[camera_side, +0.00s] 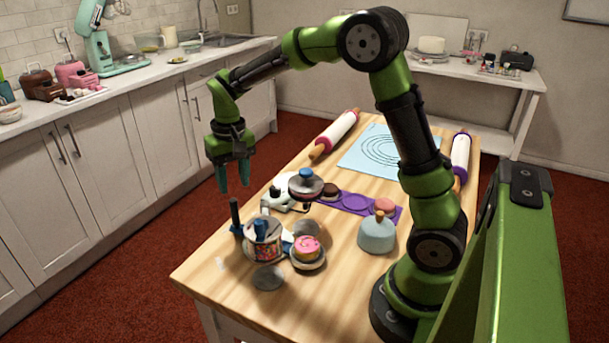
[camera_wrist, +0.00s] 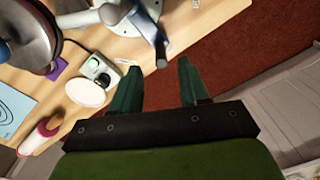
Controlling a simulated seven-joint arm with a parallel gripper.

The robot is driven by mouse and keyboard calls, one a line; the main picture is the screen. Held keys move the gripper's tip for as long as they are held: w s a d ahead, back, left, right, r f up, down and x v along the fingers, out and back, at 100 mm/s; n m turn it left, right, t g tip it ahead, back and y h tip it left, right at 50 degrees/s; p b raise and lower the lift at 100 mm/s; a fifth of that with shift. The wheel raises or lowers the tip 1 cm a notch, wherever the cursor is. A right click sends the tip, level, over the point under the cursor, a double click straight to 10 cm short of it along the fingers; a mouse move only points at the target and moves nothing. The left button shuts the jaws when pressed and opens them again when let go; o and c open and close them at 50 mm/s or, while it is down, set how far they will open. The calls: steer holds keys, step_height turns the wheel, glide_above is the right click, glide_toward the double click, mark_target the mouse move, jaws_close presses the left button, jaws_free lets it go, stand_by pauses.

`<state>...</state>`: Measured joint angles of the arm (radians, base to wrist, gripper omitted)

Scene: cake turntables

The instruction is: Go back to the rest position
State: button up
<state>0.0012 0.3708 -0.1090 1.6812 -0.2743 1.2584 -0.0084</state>
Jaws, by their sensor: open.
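My gripper (camera_side: 234,176) hangs with its teal fingers pointing down, high near the left edge of the wooden table. Its fingers are apart and nothing is between them. In the wrist view the gripper (camera_wrist: 156,88) is also open and empty, with the table edge and red floor behind it. A turntable with a blue knob (camera_side: 306,184) stands to the right of the gripper. A small pink cake (camera_side: 307,247) sits on a grey stand nearer the camera. A sprinkle-filled container (camera_side: 263,242) stands left of the cake.
A purple mat (camera_side: 355,203) carries round discs. A pale blue dome (camera_side: 377,235) stands near my base. A light blue mat (camera_side: 370,152) and two rolling pins (camera_side: 335,134) (camera_side: 460,160) lie at the back. A dark upright handle (camera_side: 235,213) stands at the left edge below the gripper.

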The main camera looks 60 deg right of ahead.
steer(key=s+a+r+t, duration=0.2)
steer(key=s+r, duration=0.1)
steer(key=s, duration=0.3)
steer(key=s+a+r+n+t+y, duration=0.1)
steer(key=s+a+r+t, duration=0.1)
steer(key=s, duration=0.5)
steer(key=s+a+r+t, duration=0.2)
steer(key=s+r+t, duration=0.1)
steer(key=s, duration=0.3)
steer(key=shift+s+a+r+y, duration=0.15)
steer(key=shift+a+r+y, duration=0.2)
steer(key=shift+r, duration=0.5)
